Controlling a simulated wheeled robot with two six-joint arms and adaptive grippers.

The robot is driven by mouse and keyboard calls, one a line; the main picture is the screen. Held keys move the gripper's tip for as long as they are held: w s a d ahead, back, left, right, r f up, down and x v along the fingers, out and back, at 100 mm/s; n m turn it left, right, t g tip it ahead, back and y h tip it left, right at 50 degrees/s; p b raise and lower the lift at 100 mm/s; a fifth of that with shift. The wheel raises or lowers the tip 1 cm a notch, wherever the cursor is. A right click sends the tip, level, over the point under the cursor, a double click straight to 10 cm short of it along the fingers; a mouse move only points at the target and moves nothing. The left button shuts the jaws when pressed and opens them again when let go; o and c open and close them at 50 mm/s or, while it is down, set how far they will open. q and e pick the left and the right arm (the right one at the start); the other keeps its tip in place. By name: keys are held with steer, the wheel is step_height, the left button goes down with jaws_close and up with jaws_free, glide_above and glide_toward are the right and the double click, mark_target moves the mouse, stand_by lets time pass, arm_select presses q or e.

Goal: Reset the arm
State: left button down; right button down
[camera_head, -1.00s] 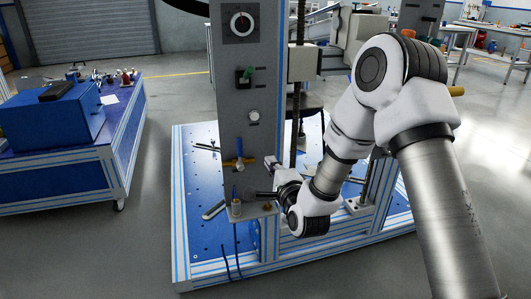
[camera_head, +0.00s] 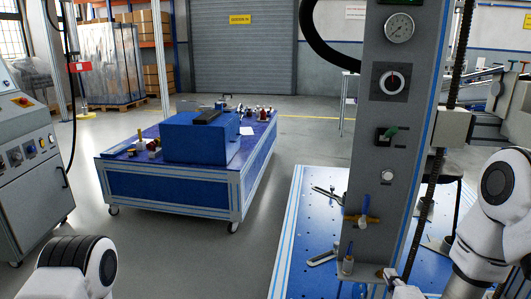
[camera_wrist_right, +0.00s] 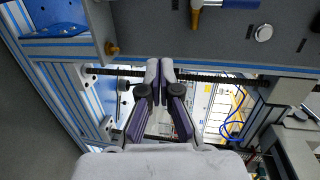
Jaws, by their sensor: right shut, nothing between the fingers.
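My right arm (camera_head: 490,215) stands at the right edge of the head view, beside the grey control column (camera_head: 385,150). My right gripper (camera_head: 392,281) is low at the column's foot, partly cut off by the frame's bottom edge. In the right wrist view my right gripper (camera_wrist_right: 160,68) is shut with its fingertips together and nothing between them. The grey panel (camera_wrist_right: 220,45) runs just beyond the fingertips; I cannot tell whether they touch it. Part of my left arm (camera_head: 80,265) shows at the lower left of the head view, and its gripper is out of view.
The column carries a gauge (camera_head: 399,27), a dial (camera_head: 391,82), a green switch (camera_head: 388,134) and a yellow-blue valve (camera_head: 362,218). A threaded rod (camera_wrist_right: 215,75) crosses near my fingers. A blue cart (camera_head: 170,188) and a control console (camera_head: 30,155) stand left, with open floor between.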

steer(key=s+a+f+n+g+y, duration=0.1)
steer(key=s+a+f+n+g, duration=0.1)
steer(key=s+f, duration=0.35)
steer(key=s+a+f+n+g, duration=0.1)
steer(key=s+a+f+g, duration=0.15)
steer(key=f, duration=0.65)
steer(key=s+a+f+n+g, duration=0.1)
steer(key=s+f+n+g, duration=0.35)
steer(key=s, duration=0.35)
steer(key=s+a+f+n+g+y, duration=0.1)
steer(key=s+f+n+g, duration=0.25)
steer(key=s+n, duration=0.3)
steer(key=s+a+f+n+g, duration=0.1)
steer(key=s+f+n+g, duration=0.25)
steer(key=s, duration=0.45)
step_height(320, 180, up, 29)
steer(key=n+p, duration=0.2)
steer(key=p, duration=2.7)
steer(key=shift+s+p, duration=0.3)
steer(key=shift+p, duration=0.05)
steer(key=shift+d, duration=0.1)
